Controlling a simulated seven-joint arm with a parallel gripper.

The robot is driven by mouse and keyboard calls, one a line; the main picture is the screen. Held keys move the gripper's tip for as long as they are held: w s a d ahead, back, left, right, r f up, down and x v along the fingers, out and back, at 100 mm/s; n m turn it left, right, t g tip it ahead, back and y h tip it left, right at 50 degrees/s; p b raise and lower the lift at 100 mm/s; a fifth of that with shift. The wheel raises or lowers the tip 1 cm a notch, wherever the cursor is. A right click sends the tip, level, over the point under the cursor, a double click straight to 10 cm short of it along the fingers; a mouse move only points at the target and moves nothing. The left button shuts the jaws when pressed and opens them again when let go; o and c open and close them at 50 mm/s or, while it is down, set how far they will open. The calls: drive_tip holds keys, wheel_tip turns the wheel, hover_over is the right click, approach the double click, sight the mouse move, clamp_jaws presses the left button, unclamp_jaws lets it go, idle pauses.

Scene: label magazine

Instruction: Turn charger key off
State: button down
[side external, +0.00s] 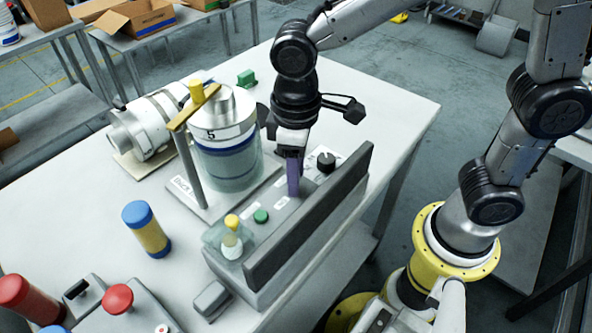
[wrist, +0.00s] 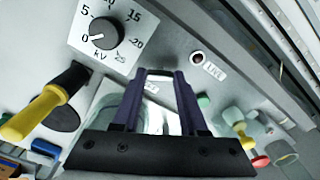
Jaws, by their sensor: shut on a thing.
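The charger is a grey box (side external: 222,262) with a sloped control panel on the white table. My gripper (side external: 293,192), with purple fingers, reaches down onto the panel between the black dial (side external: 326,161) and the green button (side external: 261,215). In the wrist view my gripper (wrist: 161,76) is shut on a small dark piece between its fingertips, taken to be the charger key (wrist: 160,72). The key is mostly hidden, so its turn angle cannot be told. The dial also shows in the wrist view (wrist: 105,34), its pointer near 0 kV. A dark red lamp (wrist: 197,57) sits beside it.
A dark upright plate (side external: 310,215) runs along the charger's near side. A glass jar marked 5 (side external: 228,165) stands close behind. A yellow knob (side external: 231,222) sits under a clear cover. A blue-and-yellow cylinder (side external: 147,230) stands at left, with free table around it.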

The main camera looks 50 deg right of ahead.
drive_tip(key=n, duration=1.2)
drive_tip(key=shift+r, duration=0.1)
idle(0.5)
drive_tip(key=shift+c, duration=2.2)
unclamp_jaws()
wheel_tip(320, 180, up, 14)
